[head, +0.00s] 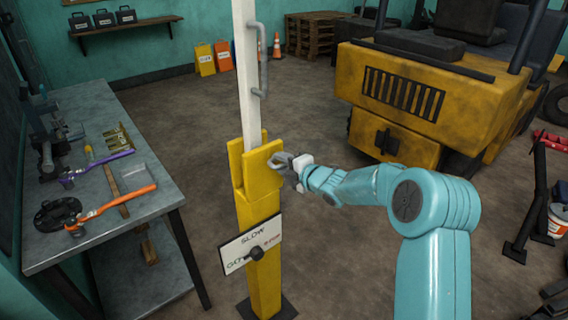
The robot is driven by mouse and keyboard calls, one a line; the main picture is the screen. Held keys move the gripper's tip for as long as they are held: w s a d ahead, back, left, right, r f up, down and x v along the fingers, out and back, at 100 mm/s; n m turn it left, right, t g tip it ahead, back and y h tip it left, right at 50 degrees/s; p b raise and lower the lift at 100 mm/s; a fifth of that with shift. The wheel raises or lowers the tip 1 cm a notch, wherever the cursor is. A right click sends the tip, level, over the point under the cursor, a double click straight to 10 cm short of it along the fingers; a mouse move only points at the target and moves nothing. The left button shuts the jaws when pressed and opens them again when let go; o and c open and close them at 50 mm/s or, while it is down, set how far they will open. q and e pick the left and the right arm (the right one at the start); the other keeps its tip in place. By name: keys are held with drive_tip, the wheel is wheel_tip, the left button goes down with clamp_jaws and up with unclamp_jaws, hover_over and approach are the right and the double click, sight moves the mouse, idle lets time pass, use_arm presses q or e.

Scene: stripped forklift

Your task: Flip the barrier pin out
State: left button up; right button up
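The barrier's yellow post (258,215) stands in the middle of the head view. Its white boom (246,75) rises upright from the yellow bracket (262,165) at the post's top. A grey handle (263,60) is fixed to the boom's right side. My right gripper (279,163) reaches in from the right, with its grey fingertips at the right face of the bracket. I cannot make out the barrier pin; the fingers may cover it. I cannot tell whether they grip anything. My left gripper is not in view.
A sign plate (250,246) reading SLOW, with a dark knob, is on the post's front. A workbench (150,205) with tools stands at left. The yellow stripped forklift (400,100) fills the back right. Open floor lies between post and forklift.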

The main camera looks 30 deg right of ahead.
clamp_jaws()
drive_tip(key=f+b+v, duration=0.1)
drive_tip(key=b+v, duration=0.3)
drive_tip(key=v, duration=0.2)
drive_tip(key=shift+s+f+b, duration=0.3)
drive_tip(key=shift+s+f, duration=0.05)
drive_tip(key=shift+s, duration=0.2)
unclamp_jaws()
drive_tip(key=shift+d, duration=0.1)
drive_tip(key=v, duration=1.6)
drive_tip(key=shift+b, duration=0.3)
